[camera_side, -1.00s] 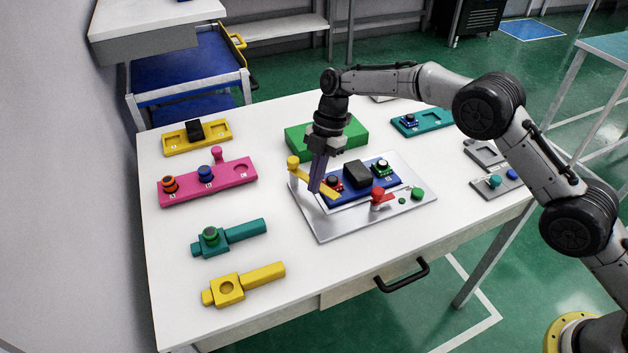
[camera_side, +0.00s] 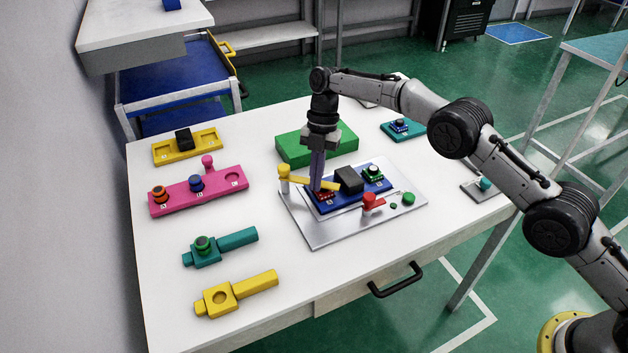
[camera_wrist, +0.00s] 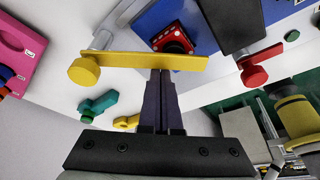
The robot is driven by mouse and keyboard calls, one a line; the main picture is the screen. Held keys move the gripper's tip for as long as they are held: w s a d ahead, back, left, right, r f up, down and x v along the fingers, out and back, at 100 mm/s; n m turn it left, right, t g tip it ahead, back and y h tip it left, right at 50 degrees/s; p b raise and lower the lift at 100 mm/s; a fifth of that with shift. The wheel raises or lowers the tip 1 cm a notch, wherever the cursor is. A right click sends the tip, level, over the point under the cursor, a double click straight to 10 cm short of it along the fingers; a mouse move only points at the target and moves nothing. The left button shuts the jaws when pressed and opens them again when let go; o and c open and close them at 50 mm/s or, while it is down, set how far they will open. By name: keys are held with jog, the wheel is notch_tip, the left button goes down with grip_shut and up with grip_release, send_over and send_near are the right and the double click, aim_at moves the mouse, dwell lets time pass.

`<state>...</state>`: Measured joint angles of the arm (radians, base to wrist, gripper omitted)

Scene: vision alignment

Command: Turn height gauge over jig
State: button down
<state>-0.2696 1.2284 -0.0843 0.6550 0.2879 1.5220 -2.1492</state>
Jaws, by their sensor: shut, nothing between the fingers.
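The height gauge is a yellow bar (camera_side: 331,185) on a post with a yellow knob (camera_side: 284,171), at the left of the blue jig (camera_side: 350,204). The bar reaches over the jig's left end, near a red block (camera_side: 325,196). In the wrist view the bar (camera_wrist: 130,60) lies across, just past my fingertips. My gripper (camera_side: 316,190) points down with its fingers together and empty, against or very near the bar's front side; exact contact is unclear. The fingers (camera_wrist: 160,74) also show shut in the wrist view. They hide part of the bar in the side view.
The jig carries a black block (camera_side: 349,179) and a green part (camera_side: 373,174) on a grey plate (camera_side: 325,235). A red clamp (camera_side: 370,203) stands at its front. A green box (camera_side: 350,140) is behind. Pink (camera_side: 220,187) and yellow (camera_side: 166,152) holders lie left.

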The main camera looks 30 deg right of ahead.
dwell(0.6)
jog(key=shift+s+a, duration=0.3)
jog(key=shift+s, duration=0.1)
jog(key=shift+s+a, duration=0.95)
jog(key=shift+s, duration=0.2)
jog(key=v, duration=1)
